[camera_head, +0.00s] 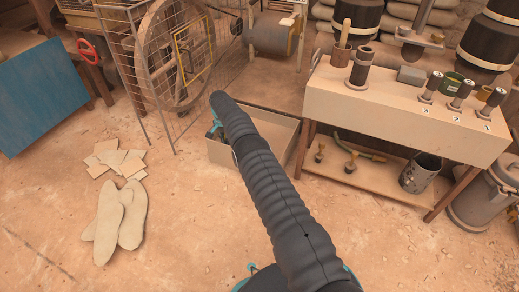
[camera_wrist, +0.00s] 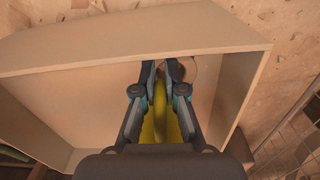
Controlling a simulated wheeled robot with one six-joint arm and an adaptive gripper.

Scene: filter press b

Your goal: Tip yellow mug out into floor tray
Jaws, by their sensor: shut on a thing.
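The yellow mug (camera_wrist: 160,112) shows in the wrist view between the fingers of my gripper (camera_wrist: 161,72). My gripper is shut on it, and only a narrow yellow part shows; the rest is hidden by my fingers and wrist. The floor tray (camera_head: 223,154) is a beige open box on the ground in the head view, partly covered by my arm. In the wrist view the tray (camera_wrist: 150,33) lies around and below the mug. The mug itself is hidden behind my arm in the head view. I cannot tell whether anything has come out of it.
A beige bench (camera_head: 390,105) with several numbered items stands to the right, with a metal bucket (camera_head: 420,172) on its lower shelf. A wire cage (camera_head: 150,90) around a large wheel stands behind left. Pale sacks (camera_head: 118,215) lie on the floor at left.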

